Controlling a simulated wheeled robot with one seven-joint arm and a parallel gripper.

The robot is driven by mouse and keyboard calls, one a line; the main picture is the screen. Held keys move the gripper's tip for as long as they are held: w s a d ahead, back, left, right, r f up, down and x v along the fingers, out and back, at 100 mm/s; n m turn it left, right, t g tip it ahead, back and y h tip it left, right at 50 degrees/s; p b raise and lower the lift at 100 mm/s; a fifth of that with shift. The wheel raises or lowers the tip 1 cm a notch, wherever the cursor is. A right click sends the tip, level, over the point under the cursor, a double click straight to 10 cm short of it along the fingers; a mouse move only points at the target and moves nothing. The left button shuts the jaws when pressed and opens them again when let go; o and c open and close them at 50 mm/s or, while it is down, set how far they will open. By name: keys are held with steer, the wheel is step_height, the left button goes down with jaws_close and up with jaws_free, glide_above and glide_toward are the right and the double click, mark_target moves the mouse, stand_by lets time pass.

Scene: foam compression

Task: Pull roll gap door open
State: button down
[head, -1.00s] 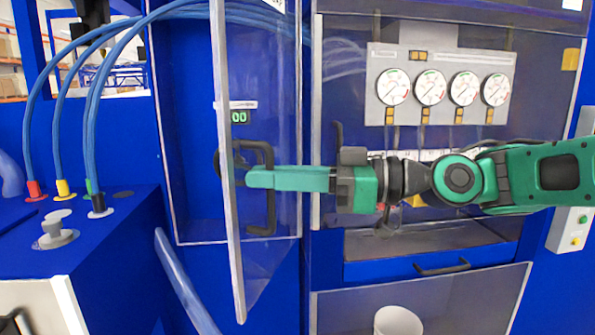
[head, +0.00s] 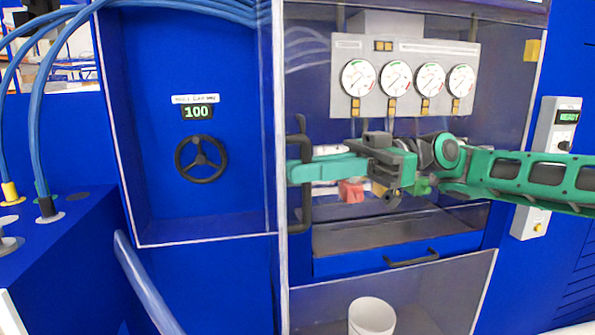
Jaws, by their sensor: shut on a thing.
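The roll gap door is a clear panel (head: 281,262) with a pale frame, seen almost edge-on. It stands swung out at the right side of the blue recess. Its black loop handle (head: 306,215) is on the right of the panel edge. My green gripper (head: 296,172) reaches in from the right and is shut on this handle. The fingers partly hide the handle's middle. The recess is uncovered, showing a black handwheel (head: 202,159) and a green display (head: 197,113) reading 100.
To the right are a gauge panel (head: 405,78), a drawer handle (head: 411,259) and a white bucket (head: 371,315) behind a clear lower panel. A control box (head: 548,165) is at far right. Blue hoses (head: 41,120) hang at left.

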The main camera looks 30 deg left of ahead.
steer(key=shift+w+d+r, duration=0.1)
steer(key=shift+w+d, duration=0.15)
steer(key=shift+w, duration=0.3)
steer(key=c, duration=2.1)
jaws_free()
steer(key=shift+w, duration=0.1)
steer(key=shift+d, duration=0.1)
steer(key=v, duration=1.1)
steer(key=shift+w+a, duration=0.15)
steer(key=shift+a, duration=0.15)
steer(key=shift+f, duration=0.2)
